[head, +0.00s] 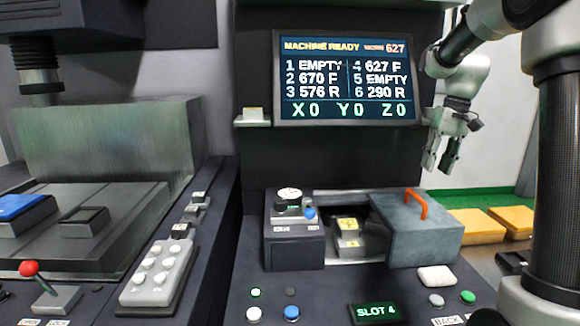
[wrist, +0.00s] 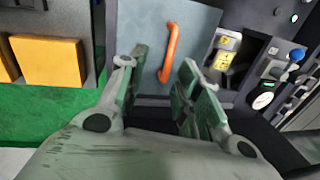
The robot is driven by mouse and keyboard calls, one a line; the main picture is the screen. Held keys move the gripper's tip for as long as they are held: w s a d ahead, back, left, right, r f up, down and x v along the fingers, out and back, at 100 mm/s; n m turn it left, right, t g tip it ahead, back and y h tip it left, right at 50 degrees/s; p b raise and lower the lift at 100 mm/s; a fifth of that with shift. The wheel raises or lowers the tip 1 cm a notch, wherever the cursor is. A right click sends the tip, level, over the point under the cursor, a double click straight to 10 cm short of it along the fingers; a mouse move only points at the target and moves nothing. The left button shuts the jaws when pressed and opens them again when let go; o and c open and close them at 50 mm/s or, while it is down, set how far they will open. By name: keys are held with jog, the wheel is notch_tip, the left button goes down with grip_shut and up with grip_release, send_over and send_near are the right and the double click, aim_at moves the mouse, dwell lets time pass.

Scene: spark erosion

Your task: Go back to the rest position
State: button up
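My gripper (head: 441,160) hangs at the upper right of the head view, fingers pointing down, to the right of the screen and above the grey cover with the orange handle. In the wrist view my gripper (wrist: 158,80) has its two fingers apart with nothing between them. The orange handle (wrist: 170,52) shows beyond the fingertips, apart from them. The grey cover (head: 415,240) lies over the right part of the bay, and a yellow-topped block (head: 348,228) shows in the uncovered part to its left.
The screen (head: 345,78) reads MACHINE READY, with slots 1 and 5 EMPTY. The panel shows SLOT 4 (head: 376,311) among several buttons. Yellow blocks (head: 475,226) lie right of the cover. A keypad (head: 158,274) and red-knobbed lever (head: 30,268) are at left. Green floor (wrist: 50,110) lies beyond.

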jog(key=s+a+t+h, duration=0.1)
jog(key=s+a+t, duration=0.1)
jog(key=s, duration=1.1)
jog(key=s+a+f+n+t, duration=0.1)
jog(key=s+a, duration=0.3)
jog(key=s, duration=0.9)
jog(key=shift+s+a+t+h, duration=0.35)
jog(key=shift+a+t+h, duration=0.05)
jog(key=shift+t, duration=0.3)
